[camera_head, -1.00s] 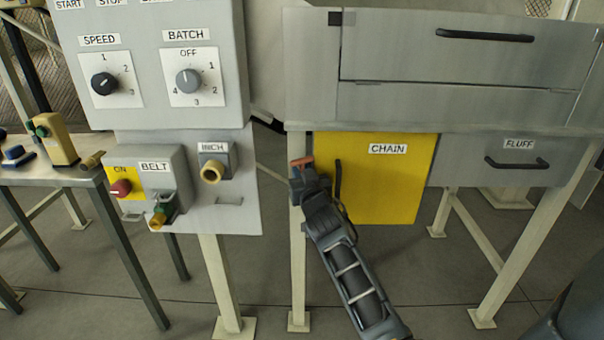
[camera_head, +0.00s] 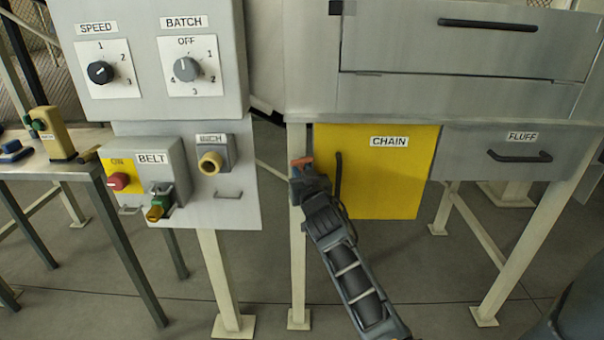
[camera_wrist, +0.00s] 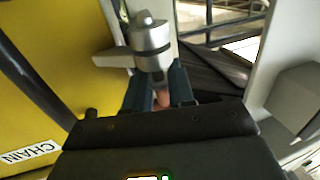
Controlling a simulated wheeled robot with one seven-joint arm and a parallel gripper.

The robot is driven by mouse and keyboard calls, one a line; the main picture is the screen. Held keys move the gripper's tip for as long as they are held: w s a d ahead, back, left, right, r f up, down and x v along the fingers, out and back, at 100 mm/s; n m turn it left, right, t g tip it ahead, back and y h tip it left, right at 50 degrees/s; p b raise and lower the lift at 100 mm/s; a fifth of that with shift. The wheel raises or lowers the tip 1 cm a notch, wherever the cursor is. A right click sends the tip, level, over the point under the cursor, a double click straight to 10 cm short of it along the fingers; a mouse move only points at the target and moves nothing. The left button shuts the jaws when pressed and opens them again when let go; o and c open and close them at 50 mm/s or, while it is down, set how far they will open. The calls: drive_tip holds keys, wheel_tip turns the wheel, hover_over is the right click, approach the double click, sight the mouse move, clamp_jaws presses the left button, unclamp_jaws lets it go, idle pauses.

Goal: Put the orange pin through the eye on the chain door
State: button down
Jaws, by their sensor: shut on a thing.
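The yellow chain door (camera_head: 388,180) is shut, with a dark upright handle at its left edge. My gripper (camera_head: 303,172) is at that left edge, in front of the pale frame post. An orange piece, the orange pin (camera_head: 302,162), shows at its tip. In the wrist view my gripper (camera_wrist: 160,90) has its teal fingers shut on the orange pin (camera_wrist: 163,99), mostly hidden between them. Just beyond the fingertips stands a grey metal cylindrical fitting (camera_wrist: 150,42) with a side arm toward the door. I cannot tell whether the pin is in the eye.
The grey control panel (camera_head: 215,205) with knobs and buttons stands close to the left of my gripper. The fluff drawer (camera_head: 470,165) is to the right of the chain door. A bench (camera_head: 60,170) is at the far left. The floor below is mostly clear between the legs.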

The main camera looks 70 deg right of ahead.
drive_tip(key=shift+f+b, duration=0.55)
drive_tip(key=shift+f, duration=0.05)
drive_tip(key=c, duration=1)
unclamp_jaws()
drive_tip(key=shift+f, duration=0.15)
drive_tip(key=shift+o, duration=0.6)
drive_tip(key=shift+s+f, duration=0.1)
drive_tip(key=shift+s+a+f, duration=0.1)
drive_tip(key=shift+s+a, duration=0.2)
drive_tip(key=shift+a, duration=0.1)
drive_tip(key=b+v, duration=0.1)
drive_tip(key=v, duration=0.5)
drive_tip(key=shift+a+r+b, duration=0.35)
drive_tip(key=shift+a+r, duration=0.05)
